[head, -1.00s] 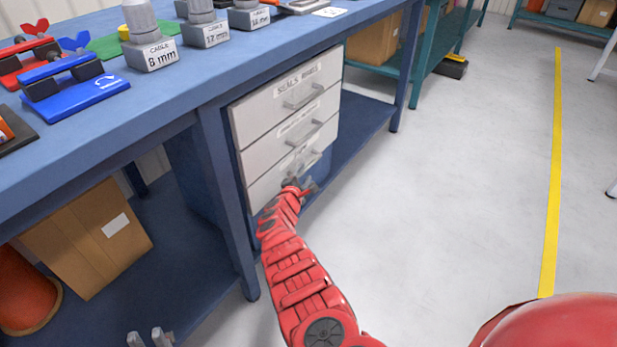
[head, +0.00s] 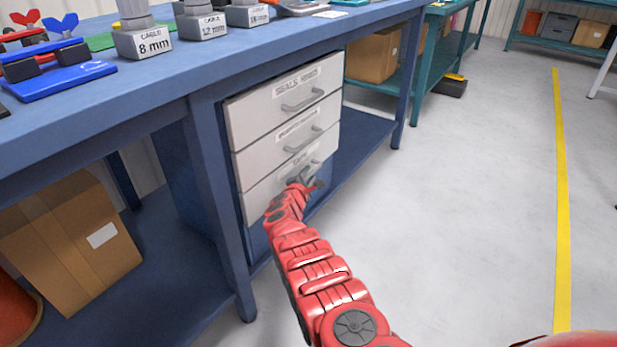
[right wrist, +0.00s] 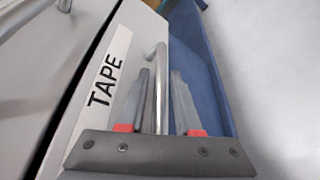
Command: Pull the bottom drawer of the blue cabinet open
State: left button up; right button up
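The blue cabinet (head: 185,180) stands under the blue workbench, with three stacked pale grey drawers. The bottom drawer (head: 257,203) looks flush with the drawers above it. It also shows in the right wrist view, where its label reads TAPE (right wrist: 108,68). My right gripper (head: 304,182) is at its handle and partly hides it in the head view. In the right wrist view the metal bar handle (right wrist: 161,75) lies between the two fingers of my right gripper (right wrist: 160,108), with visible gaps, so it looks open around the bar. My left gripper is not in view.
The blue workbench (head: 120,95) overhangs the cabinet; its leg (head: 222,200) stands just left of the drawers. A cardboard box (head: 75,245) sits on the lower shelf. The floor (head: 460,210) right of the cabinet is clear, with a yellow line (head: 560,200).

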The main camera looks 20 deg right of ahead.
grip_shut()
dwell(1.1)
